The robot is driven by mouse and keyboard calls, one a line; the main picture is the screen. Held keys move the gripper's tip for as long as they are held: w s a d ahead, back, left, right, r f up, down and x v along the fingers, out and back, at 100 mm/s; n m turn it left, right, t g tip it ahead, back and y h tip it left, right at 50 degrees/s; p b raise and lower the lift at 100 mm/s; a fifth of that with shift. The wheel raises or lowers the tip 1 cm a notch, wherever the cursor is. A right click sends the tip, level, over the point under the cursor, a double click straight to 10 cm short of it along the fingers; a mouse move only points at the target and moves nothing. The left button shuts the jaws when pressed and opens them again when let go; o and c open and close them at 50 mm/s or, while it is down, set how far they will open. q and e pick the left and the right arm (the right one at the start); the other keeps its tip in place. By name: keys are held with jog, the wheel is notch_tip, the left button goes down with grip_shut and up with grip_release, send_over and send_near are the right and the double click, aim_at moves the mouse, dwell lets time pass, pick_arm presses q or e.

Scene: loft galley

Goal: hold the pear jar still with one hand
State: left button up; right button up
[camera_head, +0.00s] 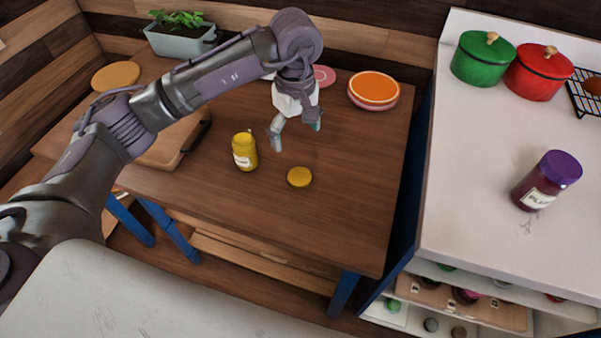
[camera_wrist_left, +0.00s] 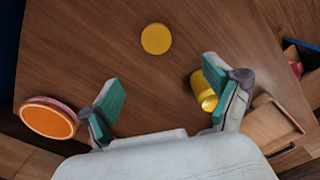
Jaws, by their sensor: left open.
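The pear jar (camera_head: 244,152) is yellow with a pale label and stands on the wooden table; its label is too small to read surely. No lid shows on it. A round yellow lid (camera_head: 299,177) lies flat on the table to its right. My left gripper (camera_head: 294,130) is open and empty above the table, just right of the jar. In the left wrist view, the jar (camera_wrist_left: 201,88) is beside the right-hand finger, which partly hides it, and the lid (camera_wrist_left: 156,39) lies beyond the fingertips. My right gripper is not in view.
A wooden board or tray (camera_head: 160,152) is left of the jar. Orange-topped plates (camera_head: 374,89) and a planter (camera_head: 182,38) stand at the back. A purple-lidded jar (camera_head: 545,181), a green pot (camera_head: 482,60) and a red pot (camera_head: 538,73) stand on the white counter. The table's front right is clear.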

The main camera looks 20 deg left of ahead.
pick_arm(q)
jog(key=shift+f, duration=0.1)
send_over(299, 176)
jog(key=f, duration=0.8)
jog(key=shift+a+f+p, duration=0.2)
jog(key=shift+f+p, duration=0.05)
jog(key=shift+p, duration=0.1)
jog(key=f+p, duration=0.1)
jog(key=f, duration=0.3)
jog(key=shift+d+f, duration=0.1)
jog(key=shift+d, duration=0.1)
jog(key=shift+f, duration=0.5)
jog(key=c, duration=0.8)
